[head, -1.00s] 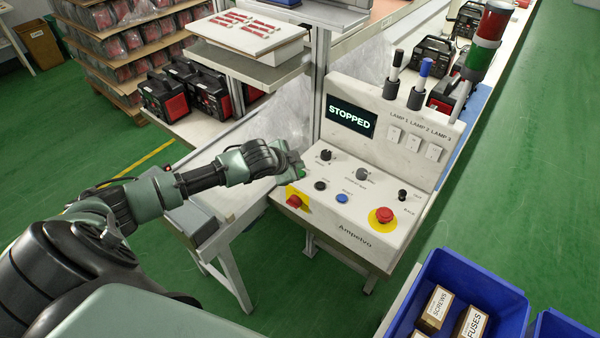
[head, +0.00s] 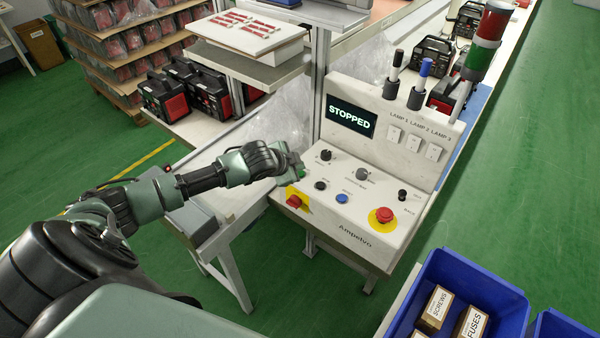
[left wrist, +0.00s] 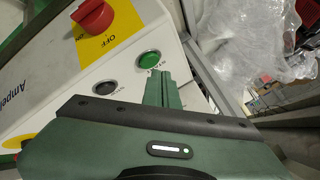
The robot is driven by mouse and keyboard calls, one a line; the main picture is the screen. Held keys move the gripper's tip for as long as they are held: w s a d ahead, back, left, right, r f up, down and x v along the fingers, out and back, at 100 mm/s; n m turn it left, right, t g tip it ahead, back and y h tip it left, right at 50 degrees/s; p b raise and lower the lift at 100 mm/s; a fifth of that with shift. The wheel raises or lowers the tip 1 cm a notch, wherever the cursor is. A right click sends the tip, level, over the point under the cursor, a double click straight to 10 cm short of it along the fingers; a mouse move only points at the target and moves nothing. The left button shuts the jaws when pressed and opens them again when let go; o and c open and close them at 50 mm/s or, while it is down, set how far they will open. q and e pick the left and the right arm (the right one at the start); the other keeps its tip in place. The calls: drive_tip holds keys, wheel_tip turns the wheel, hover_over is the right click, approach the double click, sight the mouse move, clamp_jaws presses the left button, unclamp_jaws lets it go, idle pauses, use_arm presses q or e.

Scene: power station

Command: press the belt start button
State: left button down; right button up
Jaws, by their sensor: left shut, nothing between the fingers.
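The control panel (head: 330,218) has a sloped white top with a green button (head: 303,173) near its left edge. In the left wrist view the green button (left wrist: 149,59) sits in a dark ring, with a partly covered label beside it. My left gripper (head: 296,164) is shut and empty, over the panel's left side. In the left wrist view its fingertips (left wrist: 158,75) are right beside the green button; I cannot tell whether they touch it. The panel's screen (head: 350,117) reads STOPPED. My right gripper is not in view.
A red switch (head: 294,201) on a yellow plate and a black button (head: 321,185) are close to the green button. A blue button (head: 342,198), knobs and a red emergency stop (head: 384,215) lie further right. A shelf post (head: 318,80) rises behind the panel.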

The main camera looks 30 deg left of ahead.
use_arm(q)
drive_tip(key=shift+f, duration=0.7)
idle(0.7)
drive_tip(key=shift+r, duration=0.15)
drive_tip(key=shift+r+p, duration=0.7)
drive_tip(key=shift+p, duration=0.15)
drive_tip(key=shift+r+p, duration=0.5)
wheel_tip(320, 180, up, 4)
drive_tip(key=p, duration=0.4)
drive_tip(key=shift+r, duration=0.1)
